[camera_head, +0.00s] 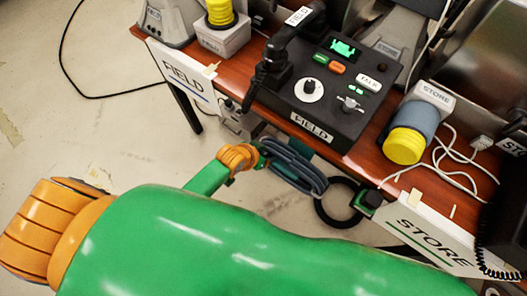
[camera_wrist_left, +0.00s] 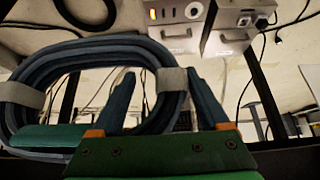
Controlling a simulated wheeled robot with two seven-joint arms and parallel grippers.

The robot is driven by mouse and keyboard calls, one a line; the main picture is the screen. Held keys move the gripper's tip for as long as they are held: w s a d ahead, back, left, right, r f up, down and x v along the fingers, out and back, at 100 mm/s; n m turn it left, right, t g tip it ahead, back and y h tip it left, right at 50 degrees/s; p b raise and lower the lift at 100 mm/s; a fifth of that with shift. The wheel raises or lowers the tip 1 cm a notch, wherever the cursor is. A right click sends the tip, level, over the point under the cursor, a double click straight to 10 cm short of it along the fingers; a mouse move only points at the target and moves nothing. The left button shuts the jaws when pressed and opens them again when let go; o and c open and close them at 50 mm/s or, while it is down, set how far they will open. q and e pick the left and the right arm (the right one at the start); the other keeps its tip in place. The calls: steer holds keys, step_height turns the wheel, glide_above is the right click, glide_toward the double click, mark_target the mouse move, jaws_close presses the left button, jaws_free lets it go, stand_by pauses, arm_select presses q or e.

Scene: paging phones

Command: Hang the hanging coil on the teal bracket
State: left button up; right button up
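The hanging coil (camera_head: 295,165) is a grey-blue bundle of cable loops with pale ties, off the near table edge. In the left wrist view the coil (camera_wrist_left: 70,50) fills the upper left. My left gripper (camera_head: 262,150) has its fingers on either side of the coil's end near a pale tie, and appears shut on it; in the left wrist view the gripper (camera_wrist_left: 160,95) shows both fingers. The teal bracket (camera_head: 299,148) shows partly behind the coil at the table edge. I cannot tell whether the coil rests on it. My right gripper is not in view.
A black ring (camera_head: 338,203) hangs at a dark green bracket (camera_head: 371,198) beside the STORE sign (camera_head: 430,235). The FIELD console (camera_head: 330,90) and a yellow-capped grey cylinder (camera_head: 410,135) stand on the wooden table. A FIELD sign (camera_head: 185,75) hangs left. Floor left is mostly clear.

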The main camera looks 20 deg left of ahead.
arm_select(q)
steer(key=p+v, duration=0.4)
steer(key=v, duration=0.3)
steer(key=s+a+f+g+p, duration=0.1)
steer(key=s+a+f+p, duration=0.1)
steer(key=s, duration=0.6)
steer(key=s+a+f+n+g+y+p, duration=0.1)
steer(key=s+a+f+g+p, duration=0.1)
steer(key=s+f, duration=0.3)
steer(key=s+a+f+g+y+p, duration=0.1)
steer(key=s+a+f+g+p, duration=0.1)
steer(key=s, duration=1)
step_height(320, 180, down, 2)
steer(key=a+p, duration=0.1)
steer(key=p, duration=0.1)
steer(key=shift+a+n+p, duration=0.25)
steer(key=shift+n+p, duration=0.05)
steer(key=shift+p, duration=0.05)
steer(key=shift+f, duration=0.15)
